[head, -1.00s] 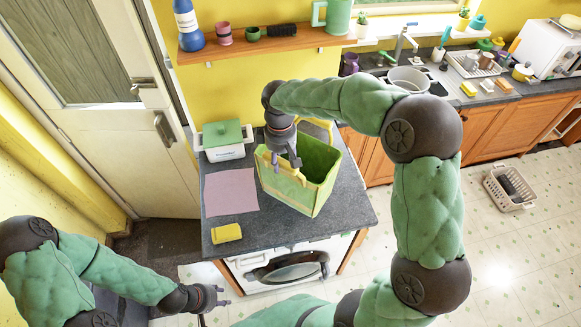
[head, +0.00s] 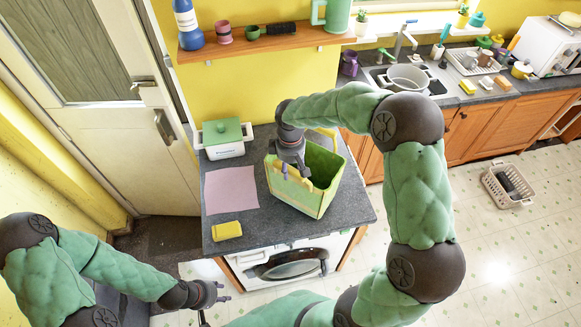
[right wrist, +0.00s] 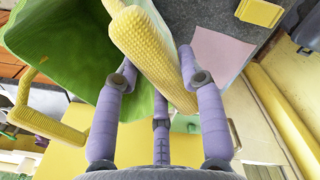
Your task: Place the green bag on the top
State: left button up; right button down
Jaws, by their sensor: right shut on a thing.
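The green bag (head: 316,197), a basket-like holder with yellow woven handles, appears to stand on the grey counter top (head: 236,262) over the washing machine. My right gripper (head: 298,172) reaches down to its near handle. In the right wrist view, its purple fingers (right wrist: 157,80) are on either side of the thick yellow handle (right wrist: 150,55), shut on it; the bag's green side (right wrist: 70,45) is at the left. The second handle (head: 328,133) is at the bag's far side. My left gripper (head: 219,292) is open and empty at the lower left, away from the bag.
A wooden shelf (head: 270,42) hangs above. The washing machine (head: 290,265) is below; a laundry basket (head: 507,185) is on the floor.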

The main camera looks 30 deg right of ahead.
jog(key=shift+f, duration=0.15)
jog(key=c, duration=0.8)
grip_release()
jog(key=shift+o, duration=0.2)
notch_tip(320, 180, up, 12)
jog(key=shift+r+b, duration=0.2)
jog(key=shift+b, duration=0.25)
